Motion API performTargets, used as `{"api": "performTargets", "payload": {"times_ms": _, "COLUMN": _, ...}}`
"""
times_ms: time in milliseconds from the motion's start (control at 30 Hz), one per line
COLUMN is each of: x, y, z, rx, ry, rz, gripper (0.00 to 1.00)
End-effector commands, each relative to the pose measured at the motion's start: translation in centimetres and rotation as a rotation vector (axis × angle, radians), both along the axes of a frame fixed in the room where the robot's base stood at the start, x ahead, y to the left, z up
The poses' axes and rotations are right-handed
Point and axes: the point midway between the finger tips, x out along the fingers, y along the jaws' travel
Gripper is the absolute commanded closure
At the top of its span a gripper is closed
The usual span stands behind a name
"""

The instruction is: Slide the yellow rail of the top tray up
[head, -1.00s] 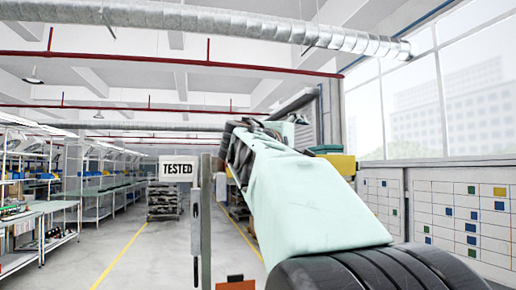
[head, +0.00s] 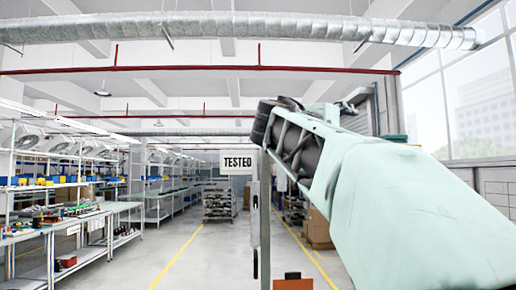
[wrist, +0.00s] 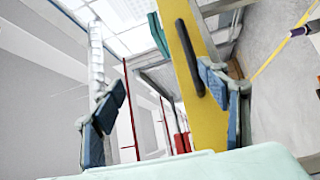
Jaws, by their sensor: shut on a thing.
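The yellow rail (wrist: 207,112), a long yellow piece with a black bar handle (wrist: 190,58), runs down the middle of the wrist view. The right finger overlaps the rail's right edge. The left finger shows to the left of it, and the exact contact is not clear. In the head view my arm covers the right side, and neither the rail, the top tray nor my fingers can be made out there.
An orange-brown block (head: 293,284) shows at the bottom edge. Workbenches (head: 85,230) line the left. The floor aisle (head: 205,255) between the yellow lines is clear.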

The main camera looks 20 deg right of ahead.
Motion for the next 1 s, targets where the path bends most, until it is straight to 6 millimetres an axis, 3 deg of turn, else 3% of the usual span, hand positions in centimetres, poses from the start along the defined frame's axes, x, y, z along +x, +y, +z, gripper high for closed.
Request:
{"api": "performTargets", "payload": {"times_ms": 33, "x": -0.9, "y": 0.8, "z": 1.8, "rx": -0.017, "ry": -0.035, "rz": 0.015, "gripper": 0.59}}
{"api": "performTargets", "payload": {"times_ms": 67, "x": -1.0, "y": 0.9, "z": 1.8, "rx": -0.016, "ry": -0.035, "rz": 0.014, "gripper": 0.73}}
{"api": "performTargets", "payload": {"times_ms": 500, "x": -2.3, "y": 2.8, "z": 0.9, "rx": -0.011, "ry": -0.025, "rz": 0.003, "gripper": 0.73}}
{"api": "performTargets", "payload": {"times_ms": 1000, "x": -2.3, "y": 2.8, "z": 0.8, "rx": -0.009, "ry": -0.022, "rz": 0.001, "gripper": 0.73}}
